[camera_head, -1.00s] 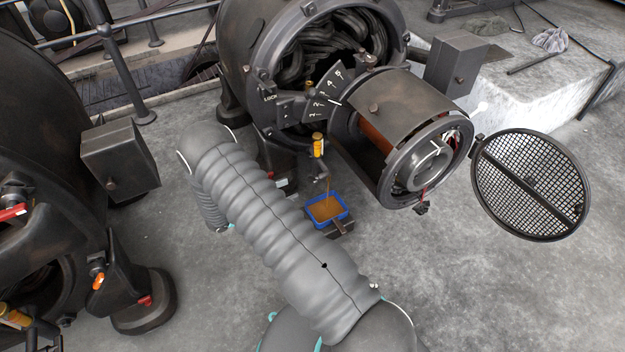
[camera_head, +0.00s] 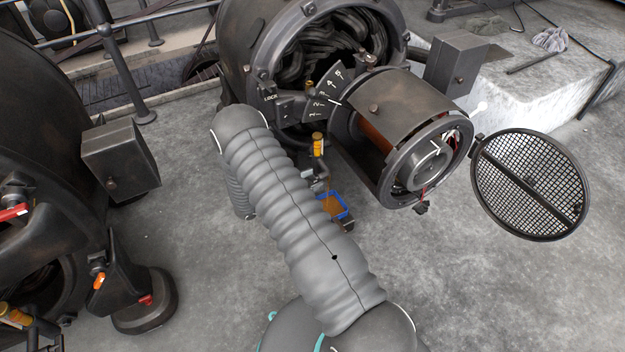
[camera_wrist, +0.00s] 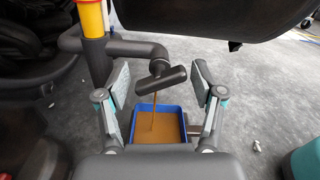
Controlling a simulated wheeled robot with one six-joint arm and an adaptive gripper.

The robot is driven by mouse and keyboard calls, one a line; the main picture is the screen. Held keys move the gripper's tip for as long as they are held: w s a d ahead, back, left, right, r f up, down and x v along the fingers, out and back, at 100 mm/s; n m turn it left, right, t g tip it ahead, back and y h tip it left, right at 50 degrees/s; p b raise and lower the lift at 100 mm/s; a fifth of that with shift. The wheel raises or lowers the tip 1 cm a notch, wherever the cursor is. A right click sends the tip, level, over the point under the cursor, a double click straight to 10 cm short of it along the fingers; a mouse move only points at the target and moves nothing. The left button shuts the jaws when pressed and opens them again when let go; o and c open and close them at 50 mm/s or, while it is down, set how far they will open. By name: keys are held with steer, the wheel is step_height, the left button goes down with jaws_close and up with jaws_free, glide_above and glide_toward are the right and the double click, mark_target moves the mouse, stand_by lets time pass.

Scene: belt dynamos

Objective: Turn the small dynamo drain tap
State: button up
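The small dynamo (camera_head: 405,90) stands at upper middle in the head view. Its drain pipe (camera_wrist: 128,47) runs from below a yellow-and-red fitting (camera_wrist: 91,20) to the dark drain tap (camera_wrist: 161,83) with a bar-like handle, set tilted. A thin brown stream falls from the tap into a blue tray (camera_wrist: 172,144) holding brown liquid. My gripper (camera_wrist: 161,78) is open, its fingers on either side of the tap handle and apart from it. In the head view my arm hides the gripper, and the tray (camera_head: 345,212) is partly covered.
A round mesh cover (camera_head: 530,185) hangs open at the right of the dynamo. A larger dark machine (camera_head: 50,130) with a grey box (camera_head: 120,160) stands at left. Clear concrete floor (camera_head: 470,290) lies at lower right. A dark overhanging edge (camera_wrist: 220,20) is close above my gripper.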

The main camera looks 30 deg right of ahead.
steer(key=c, duration=0.7)
steer(key=m+b, duration=0.2)
steer(key=b, duration=0.1)
steer(key=shift+f+m, duration=0.25)
steer(key=shift+m, duration=0.15)
steer(key=shift+r+m+b, duration=0.2)
steer(key=shift+m+b, duration=0.6)
steer(key=shift+m, duration=0.7)
steer(key=o, duration=1.1)
steer(key=shift+d, duration=0.1)
steer(key=a, duration=1.2)
steer(key=shift+s+a, duration=0.1)
steer(key=shift+s, duration=0.05)
